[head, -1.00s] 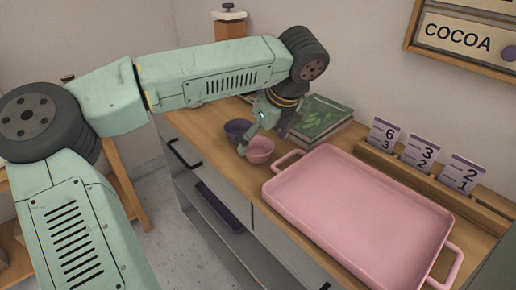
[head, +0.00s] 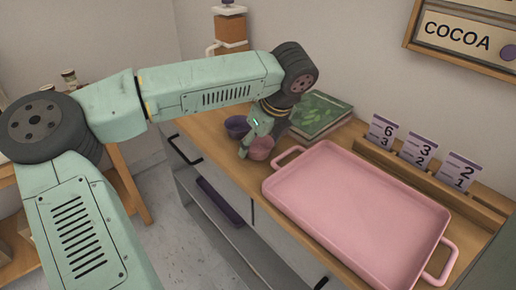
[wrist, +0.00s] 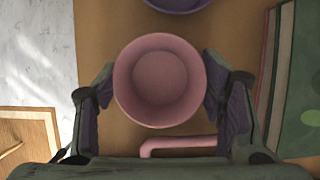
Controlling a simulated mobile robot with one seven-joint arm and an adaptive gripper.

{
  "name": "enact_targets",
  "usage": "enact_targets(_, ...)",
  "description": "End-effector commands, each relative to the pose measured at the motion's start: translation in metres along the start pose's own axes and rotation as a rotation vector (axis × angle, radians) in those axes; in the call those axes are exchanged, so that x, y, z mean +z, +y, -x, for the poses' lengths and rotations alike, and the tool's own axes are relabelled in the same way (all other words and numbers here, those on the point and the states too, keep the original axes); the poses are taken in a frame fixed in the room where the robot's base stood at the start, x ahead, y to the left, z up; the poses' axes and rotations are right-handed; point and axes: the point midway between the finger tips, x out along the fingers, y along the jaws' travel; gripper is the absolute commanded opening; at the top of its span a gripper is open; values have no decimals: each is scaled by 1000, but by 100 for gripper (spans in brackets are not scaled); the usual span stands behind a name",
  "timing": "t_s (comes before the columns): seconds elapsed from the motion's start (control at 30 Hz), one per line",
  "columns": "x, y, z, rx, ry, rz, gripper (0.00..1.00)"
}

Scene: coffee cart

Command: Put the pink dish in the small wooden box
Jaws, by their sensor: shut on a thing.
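The pink dish (head: 261,149) is a small round bowl on the wooden counter, left of the pink tray and partly hidden by my gripper (head: 259,141). In the wrist view the dish (wrist: 160,80) is upright and empty, seen from above. My gripper (wrist: 160,92) is shut on it, with one dark finger pad against each side of its outer wall. I cannot tell whether the dish is clear of the counter. I cannot pick out a small wooden box with certainty in either view.
A purple bowl (head: 236,127) stands close behind the dish. A green book (head: 318,115) lies to the right. The large pink tray (head: 355,212) with handles fills the counter's front right. Number cards (head: 418,150) stand in a wooden rack at the wall.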

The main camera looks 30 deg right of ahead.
Motion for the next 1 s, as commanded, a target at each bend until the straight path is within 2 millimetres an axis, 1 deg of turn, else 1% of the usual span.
enact_targets(0.03,0,0,0,0,0,0,50)
enact_targets(0.33,0,0,0,0,0,0,30)
enact_targets(0.53,0,0,1,0,-1,0,30)
enact_targets(0.63,2,0,4,0,-1,1,30)
enact_targets(0.77,7,0,15,0,-3,2,30)
enact_targets(0.87,12,0,28,-2,-4,2,30)
enact_targets(0.9,14,3,32,1,-4,4,30)
enact_targets(1.0,10,26,33,3,-4,3,30)
